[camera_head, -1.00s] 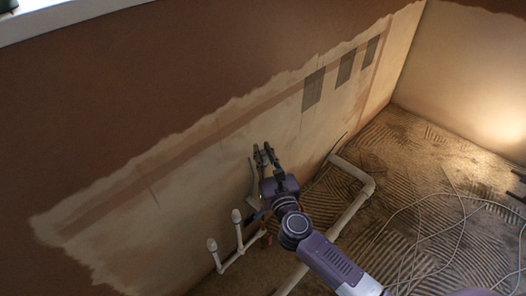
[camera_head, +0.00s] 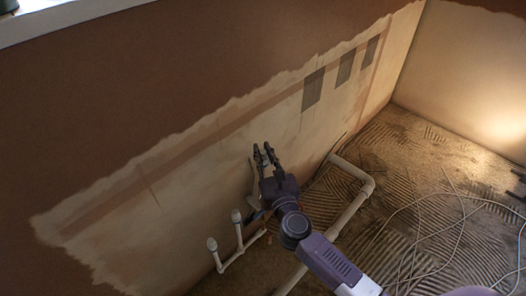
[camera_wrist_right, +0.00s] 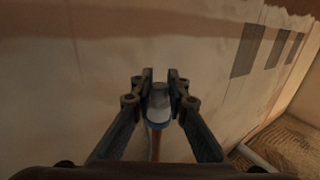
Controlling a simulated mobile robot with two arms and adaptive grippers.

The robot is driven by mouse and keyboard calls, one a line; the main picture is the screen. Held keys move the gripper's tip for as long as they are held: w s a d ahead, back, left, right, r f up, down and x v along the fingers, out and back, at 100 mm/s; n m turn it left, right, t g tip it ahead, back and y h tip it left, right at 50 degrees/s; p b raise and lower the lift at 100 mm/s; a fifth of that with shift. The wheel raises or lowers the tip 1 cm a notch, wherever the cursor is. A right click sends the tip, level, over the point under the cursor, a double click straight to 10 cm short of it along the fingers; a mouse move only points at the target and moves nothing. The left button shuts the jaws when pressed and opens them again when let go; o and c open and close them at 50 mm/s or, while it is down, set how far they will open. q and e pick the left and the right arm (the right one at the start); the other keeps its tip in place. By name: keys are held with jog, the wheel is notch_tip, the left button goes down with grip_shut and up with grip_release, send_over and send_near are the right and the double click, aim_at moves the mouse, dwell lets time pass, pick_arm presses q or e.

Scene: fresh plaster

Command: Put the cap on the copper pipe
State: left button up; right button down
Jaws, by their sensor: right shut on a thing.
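My right gripper (camera_head: 265,149) is beside the plaster wall, at the end of my purple arm. In the right wrist view its two fingers (camera_wrist_right: 160,80) are closed around a pale grey-white cap (camera_wrist_right: 159,101). A copper pipe (camera_wrist_right: 155,146) shows directly below the cap, in line with it, with a bluish band (camera_wrist_right: 159,122) between them. I cannot tell whether the cap is seated on the pipe or just above it. In the head view my gripper and wrist hide most of the pipe. My left gripper is not in view.
Two upright white pipe stubs with rounded tops (camera_head: 212,246) stand left of my arm by the wall. A long pale pipe (camera_head: 350,212) runs along the floor on the right. Loose cables (camera_head: 440,215) lie on the combed floor. Grey patches (camera_head: 313,89) mark the wall.

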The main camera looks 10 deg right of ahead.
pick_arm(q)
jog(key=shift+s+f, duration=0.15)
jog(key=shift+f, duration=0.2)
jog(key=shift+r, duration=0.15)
pick_arm(e)
jog(key=shift+f, duration=0.15)
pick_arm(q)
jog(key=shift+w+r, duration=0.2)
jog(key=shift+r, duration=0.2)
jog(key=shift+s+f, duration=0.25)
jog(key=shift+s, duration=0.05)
